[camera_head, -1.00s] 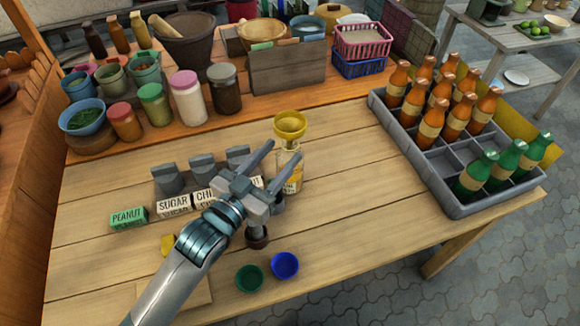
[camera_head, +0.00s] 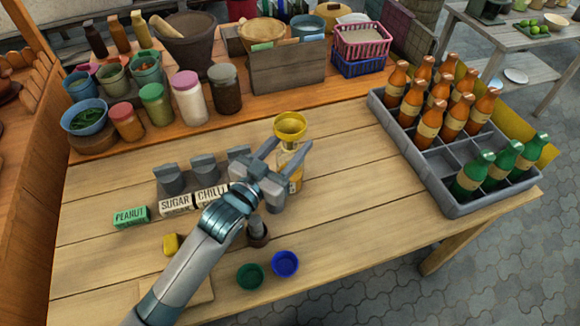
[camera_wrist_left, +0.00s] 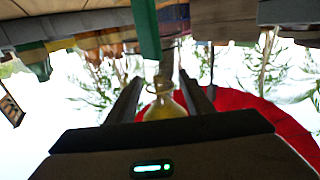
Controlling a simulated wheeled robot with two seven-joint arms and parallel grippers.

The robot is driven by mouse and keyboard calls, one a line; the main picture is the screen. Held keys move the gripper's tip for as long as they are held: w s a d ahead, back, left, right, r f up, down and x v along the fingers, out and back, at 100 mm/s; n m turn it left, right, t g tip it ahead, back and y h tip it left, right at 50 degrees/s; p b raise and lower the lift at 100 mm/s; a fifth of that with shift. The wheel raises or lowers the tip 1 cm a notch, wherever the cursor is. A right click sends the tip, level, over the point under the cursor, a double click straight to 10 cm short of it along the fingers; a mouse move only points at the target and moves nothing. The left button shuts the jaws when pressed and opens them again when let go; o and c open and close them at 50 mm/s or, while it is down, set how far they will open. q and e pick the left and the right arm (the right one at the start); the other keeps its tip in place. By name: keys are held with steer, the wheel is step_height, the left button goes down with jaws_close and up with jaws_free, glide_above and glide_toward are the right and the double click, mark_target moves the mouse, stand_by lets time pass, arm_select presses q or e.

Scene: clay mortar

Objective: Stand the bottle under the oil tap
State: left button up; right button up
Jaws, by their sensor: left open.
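The clear bottle (camera_head: 291,160) with yellowish contents and a label stands upright on the wooden table, with a yellow funnel (camera_head: 290,124) at its top. My left gripper (camera_head: 290,146) is open, with one finger on each side of the bottle; I cannot tell whether they touch it. In the left wrist view the bottle (camera_wrist_left: 165,101) shows between the two fingers. A row of grey tap-like fittings (camera_head: 203,167) stands left of the gripper, behind labels reading SUGAR (camera_head: 176,204) and CHILLI (camera_head: 212,195). Which fitting is the oil tap is unclear. My right gripper is out of view.
A grey crate (camera_head: 398,135) holds orange and green bottles at the right. A green PEANUT block (camera_head: 131,216) lies at the left. Green (camera_head: 250,276) and blue (camera_head: 285,264) caps and a small dark cup (camera_head: 258,236) are in front. Jars line the back left.

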arm_select(q)
steer(key=shift+c, duration=0.9)
jaws_close()
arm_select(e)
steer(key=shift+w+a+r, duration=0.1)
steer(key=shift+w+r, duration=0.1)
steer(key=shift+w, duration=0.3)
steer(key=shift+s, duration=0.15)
